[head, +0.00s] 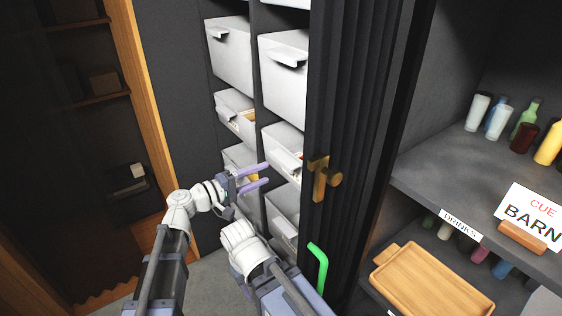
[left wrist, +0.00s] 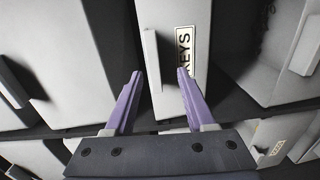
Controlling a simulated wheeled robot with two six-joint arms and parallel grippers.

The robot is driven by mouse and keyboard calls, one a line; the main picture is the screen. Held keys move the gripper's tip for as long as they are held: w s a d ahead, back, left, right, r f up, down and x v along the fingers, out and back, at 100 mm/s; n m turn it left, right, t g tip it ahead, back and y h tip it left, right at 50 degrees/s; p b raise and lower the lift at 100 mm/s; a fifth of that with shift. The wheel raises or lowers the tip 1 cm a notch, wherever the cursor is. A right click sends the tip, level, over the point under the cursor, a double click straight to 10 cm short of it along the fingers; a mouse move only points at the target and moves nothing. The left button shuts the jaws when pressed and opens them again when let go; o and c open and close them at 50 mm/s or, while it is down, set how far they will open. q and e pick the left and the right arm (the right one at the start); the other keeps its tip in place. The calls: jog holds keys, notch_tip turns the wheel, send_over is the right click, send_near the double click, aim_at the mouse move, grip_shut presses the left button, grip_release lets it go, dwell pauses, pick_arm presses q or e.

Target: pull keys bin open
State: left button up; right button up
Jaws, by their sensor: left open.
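The keys bin (left wrist: 172,20) is a pale bin with a white label reading KEYS in the left wrist view. Its bar handle (left wrist: 151,58) stands out from its front. My left gripper (left wrist: 160,73) has two purple fingers and is open and empty. In that picture the handle lies between the fingertips; I cannot tell whether they touch it. In the head view my left gripper (head: 267,175) is in front of the lower bins, its fingers one above the other. No label is readable there, so I cannot tell which bin is the keys one.
Other pale bins (head: 285,75) fill two columns of the dark rack. A dark folding panel with a brass handle (head: 322,178) stands right of them, close to my gripper. A green bent bar (head: 318,266) is below. Shelves (head: 430,175) with bottles are at the right.

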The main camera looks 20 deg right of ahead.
aim_at(280, 163)
pick_arm(q)
jog(key=shift+w+r+x, duration=0.1)
jog(key=shift+r+x, duration=0.1)
jog(key=shift+x, duration=1.1)
jog(key=shift+w+r+x, duration=0.1)
jog(key=shift+r+x, duration=0.05)
jog(key=shift+x, duration=1.2)
jog(key=shift+w+r+x, duration=0.1)
jog(key=shift+r+x, duration=0.1)
jog(key=shift+x, duration=1.1)
jog(key=shift+a, duration=0.1)
grip_shut()
